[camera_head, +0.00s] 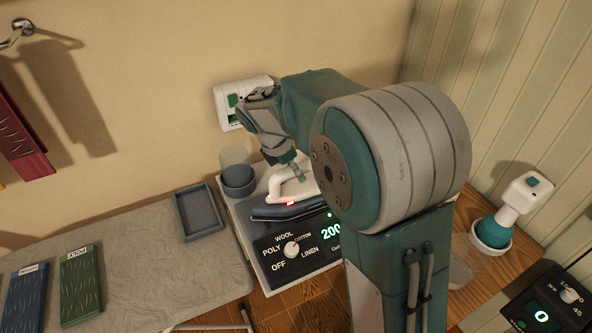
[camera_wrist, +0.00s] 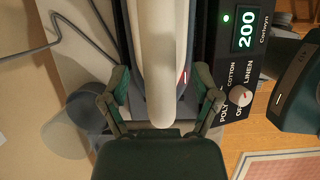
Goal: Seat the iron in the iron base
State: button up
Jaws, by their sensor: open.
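The iron (camera_head: 285,207) has a cream handle and a dark soleplate with a small red light. It sits on the iron base (camera_head: 272,258), which has a dial marked OFF, POLY, WOOL, COTTON and LINEN and a green 200 display. My gripper (camera_head: 298,168) is above the iron's handle, partly hidden by my arm. In the wrist view my gripper (camera_wrist: 162,103) is open, with one finger on each side of the cream handle (camera_wrist: 157,75). The base panel (camera_wrist: 240,75) shows to the right. Whether the fingers touch the handle, and how the iron fits the base, I cannot tell.
A dark cup (camera_head: 238,182) stands left of the iron, near a grey tray (camera_head: 199,212). A teal and white bottle (camera_head: 505,212) stands at right. A wall socket (camera_head: 226,105) is behind.

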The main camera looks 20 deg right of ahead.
jog(key=v, duration=1)
jog(key=shift+a+r, duration=0.15)
jog(key=shift+r, duration=0.2)
jog(key=s+d+m+t+y, duration=0.2)
jog(key=s+m, duration=0.8)
jog(key=s, duration=0.2)
jog(key=s+d+m+t+y, duration=0.2)
jog(key=s+m, duration=0.8)
jog(key=s, duration=0.2)
jog(key=shift+s+d+f+t+y, duration=0.15)
jog(key=shift+d+f+t+y, duration=0.2)
jog(key=shift+f+t, duration=0.1)
dwell(0.7)
